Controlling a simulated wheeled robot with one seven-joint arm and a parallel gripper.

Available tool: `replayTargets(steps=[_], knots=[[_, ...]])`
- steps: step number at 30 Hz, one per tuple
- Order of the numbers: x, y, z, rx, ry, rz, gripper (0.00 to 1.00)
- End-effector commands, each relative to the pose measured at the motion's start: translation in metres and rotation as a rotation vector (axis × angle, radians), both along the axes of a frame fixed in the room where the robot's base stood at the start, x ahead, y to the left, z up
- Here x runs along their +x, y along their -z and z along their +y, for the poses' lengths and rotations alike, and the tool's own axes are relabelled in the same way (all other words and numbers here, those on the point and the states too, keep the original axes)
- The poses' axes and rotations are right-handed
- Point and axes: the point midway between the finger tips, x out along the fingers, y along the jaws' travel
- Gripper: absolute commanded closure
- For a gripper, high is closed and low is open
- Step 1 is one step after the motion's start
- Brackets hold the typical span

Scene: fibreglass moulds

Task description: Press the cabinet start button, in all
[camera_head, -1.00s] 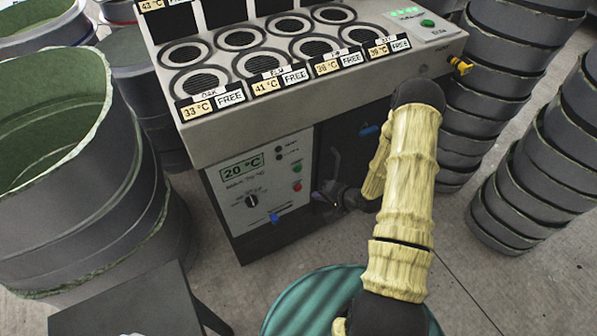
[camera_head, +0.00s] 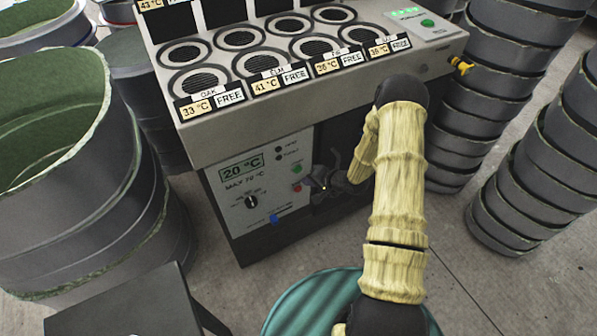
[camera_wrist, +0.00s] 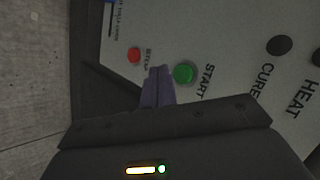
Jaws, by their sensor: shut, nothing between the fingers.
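The cabinet's pale control panel (camera_head: 232,203) is on the front of the grey machine, with a display reading 20 °C. The green start button (camera_head: 297,169) is at the panel's right edge, above the red stop button (camera_head: 297,188). In the wrist view the green button (camera_wrist: 183,74) sits beside the word START, with the red button (camera_wrist: 134,55) to its left. My gripper (camera_wrist: 158,70) is shut and empty. Its fingertips appear between the two buttons, close to the green one's left side; I cannot tell whether they touch the panel. In the head view my gripper (camera_head: 322,184) is just right of the buttons.
A black dial (camera_head: 251,201) and a small blue part (camera_head: 273,218) are lower on the panel. Two dark round lamps show near CURE and HEAT (camera_wrist: 279,45). Stacked grey moulds (camera_head: 500,70) stand right, large moulds (camera_head: 60,150) left.

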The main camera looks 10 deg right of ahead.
Motion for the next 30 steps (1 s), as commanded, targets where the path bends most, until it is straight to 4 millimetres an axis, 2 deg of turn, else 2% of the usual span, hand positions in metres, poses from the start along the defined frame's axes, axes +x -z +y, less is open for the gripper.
replayTargets(steps=[7, 30], knots=[[0.018, 0.0, 0.006, -0.001, 0.0, 0.001, 1.0], [0.019, 0.0, 0.006, -0.001, 0.0, 0.001, 1.0]])
